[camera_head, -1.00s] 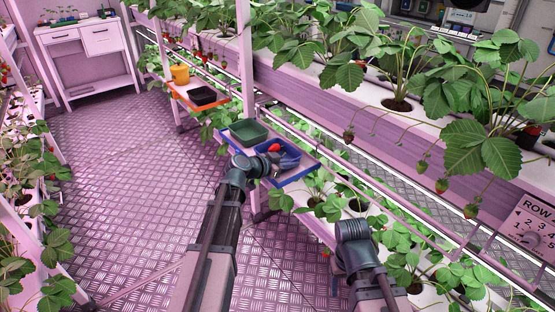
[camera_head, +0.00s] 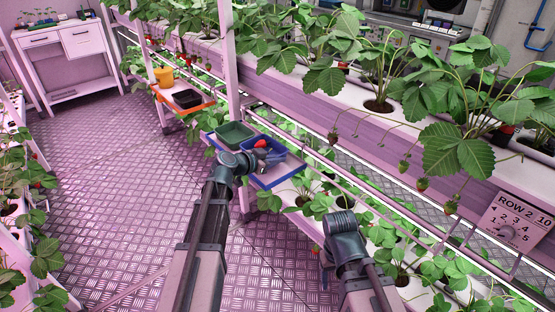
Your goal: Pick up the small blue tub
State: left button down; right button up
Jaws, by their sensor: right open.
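The small blue tub (camera_head: 279,155) sits on the blue-edged tray of the lower rack shelf, and a red berry (camera_head: 261,144) shows at its left side. My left gripper (camera_head: 254,158) is at the tub's near left side, and my wrist and the tub's wall partly hide its fingers. I cannot tell whether it touches the tub or whether its jaws are parted. My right gripper (camera_head: 325,264) hangs low at the front, right of the tray and apart from the tub. It is open, small and mostly hidden behind my forearm.
A green tub (camera_head: 235,134) stands on the same blue-edged tray (camera_head: 283,179), just left of the blue tub. A white rack post rises behind. The metal floor at left is clear.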

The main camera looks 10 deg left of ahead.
pick_arm(q)
jog(key=shift+r, duration=0.5)
jog(key=s+d+r+p, duration=0.1)
jog(key=s+d, duration=0.8)
jog(key=d, duration=0.4)
jog(key=shift+p, duration=0.35)
pick_arm(e)
notch_tip(320, 180, up, 2)
jog(key=shift+r, duration=0.1)
pick_arm(q)
jog(key=shift+s+r, duration=0.1)
jog(key=shift+r, duration=0.05)
notch_tip(320, 180, up, 18)
jog(key=p, duration=1.8)
jog(key=shift+r, duration=0.2)
pick_arm(e)
notch_tip(320, 180, up, 18)
jog(key=shift+r, duration=0.25)
jog(key=shift+c, duration=1.1)
pick_arm(q)
jog(key=shift+a+f, duration=0.1)
pick_arm(e)
jog(key=shift+f, duration=0.1)
